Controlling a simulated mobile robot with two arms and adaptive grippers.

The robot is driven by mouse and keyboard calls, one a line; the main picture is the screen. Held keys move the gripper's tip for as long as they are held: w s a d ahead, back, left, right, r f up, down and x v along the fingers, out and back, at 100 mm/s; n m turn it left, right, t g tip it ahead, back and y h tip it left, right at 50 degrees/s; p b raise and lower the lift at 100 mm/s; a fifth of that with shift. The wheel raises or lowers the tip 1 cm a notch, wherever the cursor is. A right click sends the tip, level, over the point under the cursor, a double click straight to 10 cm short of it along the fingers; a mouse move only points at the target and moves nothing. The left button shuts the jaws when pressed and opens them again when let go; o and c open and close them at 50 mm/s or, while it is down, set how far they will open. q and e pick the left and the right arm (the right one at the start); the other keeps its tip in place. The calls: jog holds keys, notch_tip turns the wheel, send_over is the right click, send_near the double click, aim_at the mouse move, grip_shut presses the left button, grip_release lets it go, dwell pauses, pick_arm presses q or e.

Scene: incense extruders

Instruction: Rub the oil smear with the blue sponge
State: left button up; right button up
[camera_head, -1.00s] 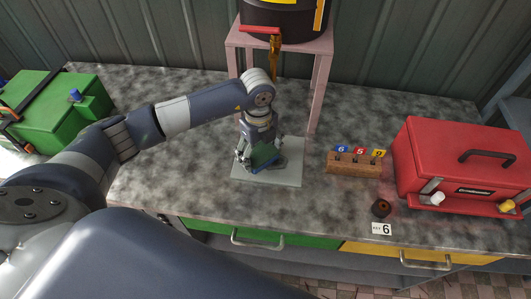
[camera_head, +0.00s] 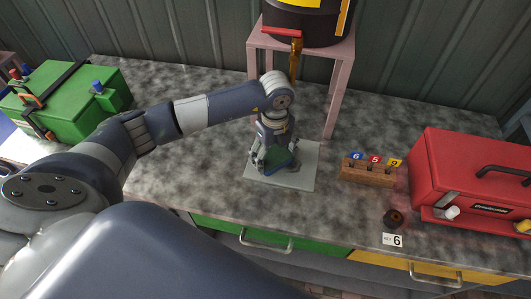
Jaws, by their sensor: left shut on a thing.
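My left gripper (camera_head: 275,162) points down over a pale square plate (camera_head: 306,163) on the counter. It is shut on a small sponge (camera_head: 283,161), with a dark green upper part and a blue edge low down. The sponge is at the plate's surface or just above it; I cannot tell if it touches. The oil smear cannot be made out; the gripper and sponge cover much of the plate. My right gripper is out of view.
A pink stand (camera_head: 340,85) with a black drum (camera_head: 318,22) and tap is behind the plate. To the right are a wooden block (camera_head: 367,173) with numbered tags, a brown knob-like piece (camera_head: 393,218) and a red toolbox (camera_head: 465,165). A green box (camera_head: 62,90) stands at left.

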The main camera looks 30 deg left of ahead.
aim_at(301, 167)
pick_arm(q)
jog(key=shift+w+d+r, duration=0.1)
jog(key=shift+d, duration=1)
jog(key=d, duration=0.1)
jog(key=w+d, duration=0.1)
jog(key=shift+d, duration=0.3)
jog(key=shift+w+d+b, duration=0.3)
jog(key=shift+w+b, duration=0.05)
jog(key=shift+d+f, duration=0.2)
jog(key=shift+d, duration=0.2)
jog(key=shift+w+d+b, duration=0.1)
jog(key=shift+d+b, duration=0.25)
jog(key=shift+d, duration=0.5)
jog(key=shift+w+r+p, duration=0.1)
jog(key=shift+r+p, duration=2.1)
jog(key=shift+r, duration=0.8)
jog(key=shift+a+r, duration=0.1)
